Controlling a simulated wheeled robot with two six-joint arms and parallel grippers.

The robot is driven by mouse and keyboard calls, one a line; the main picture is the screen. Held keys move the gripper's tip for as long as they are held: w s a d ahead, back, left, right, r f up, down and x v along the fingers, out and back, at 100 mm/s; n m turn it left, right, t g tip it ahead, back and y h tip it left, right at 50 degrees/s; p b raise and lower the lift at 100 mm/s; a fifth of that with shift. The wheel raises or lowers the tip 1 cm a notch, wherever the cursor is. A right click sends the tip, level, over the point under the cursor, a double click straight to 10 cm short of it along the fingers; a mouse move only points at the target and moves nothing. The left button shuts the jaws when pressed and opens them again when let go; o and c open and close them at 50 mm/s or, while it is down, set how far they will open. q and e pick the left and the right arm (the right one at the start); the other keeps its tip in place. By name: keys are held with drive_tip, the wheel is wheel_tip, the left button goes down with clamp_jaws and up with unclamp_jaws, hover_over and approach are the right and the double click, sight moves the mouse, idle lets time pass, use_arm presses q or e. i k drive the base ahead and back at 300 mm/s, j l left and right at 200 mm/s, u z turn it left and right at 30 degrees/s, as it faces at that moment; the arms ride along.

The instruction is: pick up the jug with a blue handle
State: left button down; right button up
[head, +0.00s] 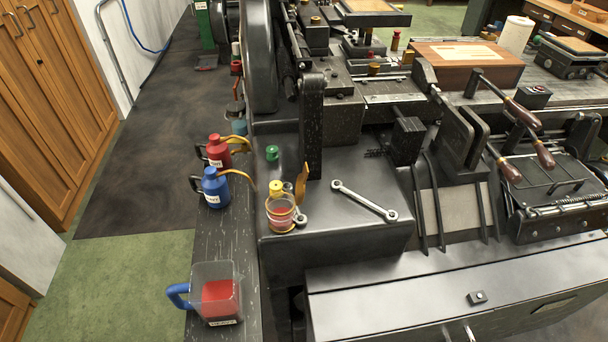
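The jug with a blue handle (217,294) stands upright on a narrow dark ledge at the lower left of the head view. Its body is clear and squarish, with red liquid inside and a label low on the front. The blue handle (179,295) points to the left, out past the ledge's edge. Neither of my grippers shows in this view.
A blue oil can (215,188) and a red oil can (218,152) stand farther back on the same ledge (225,243). A clear cup with red contents (281,213) and a wrench (364,201) lie on the machine top right of it. Green floor is open at left.

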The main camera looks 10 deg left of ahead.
sight(215, 290)
drive_tip(key=u, duration=1.05)
